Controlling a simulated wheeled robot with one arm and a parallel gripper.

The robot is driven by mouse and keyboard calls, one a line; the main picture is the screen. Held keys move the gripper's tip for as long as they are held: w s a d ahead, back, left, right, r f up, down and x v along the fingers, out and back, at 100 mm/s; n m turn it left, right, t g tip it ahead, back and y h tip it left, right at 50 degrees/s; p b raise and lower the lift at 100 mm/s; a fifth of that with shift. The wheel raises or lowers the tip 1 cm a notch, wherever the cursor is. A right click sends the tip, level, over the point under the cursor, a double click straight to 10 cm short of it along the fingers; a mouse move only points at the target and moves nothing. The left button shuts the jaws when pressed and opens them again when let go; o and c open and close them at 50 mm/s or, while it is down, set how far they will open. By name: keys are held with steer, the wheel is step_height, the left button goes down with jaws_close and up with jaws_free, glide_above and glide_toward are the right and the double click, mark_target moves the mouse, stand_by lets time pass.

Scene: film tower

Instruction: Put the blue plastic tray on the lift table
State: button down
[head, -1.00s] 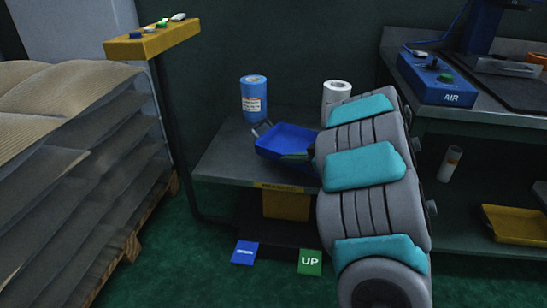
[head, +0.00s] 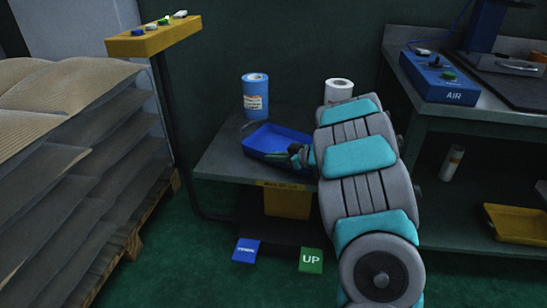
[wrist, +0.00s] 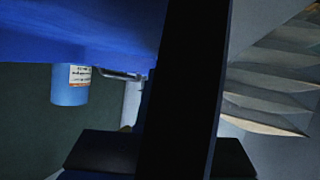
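The blue plastic tray (head: 276,136) is over the middle of the grey lift table (head: 222,160) in the head view. It looks nearly level; whether its base rests on the top I cannot tell. My gripper (head: 290,155) is at the tray's near right edge and appears shut on it, though my arm and the tray hide much of the contact. In the wrist view, the tray (wrist: 80,30) fills the upper left as a large blue surface. A dark upright finger of my gripper (wrist: 190,90) stands beside it.
A blue labelled roll (head: 256,95) and a white roll (head: 339,90) stand at the table's back. Blue (head: 246,250) and green UP (head: 311,261) pedals lie in front. Stacked sheets (head: 70,150) are left; a workbench (head: 470,120) is right. A yellow control post (head: 152,38) stands behind left.

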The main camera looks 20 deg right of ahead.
steer(key=c, duration=1)
jaws_free()
steer(key=shift+f, duration=0.1)
steer(key=shift+c, duration=0.2)
steer(key=v, duration=1.2)
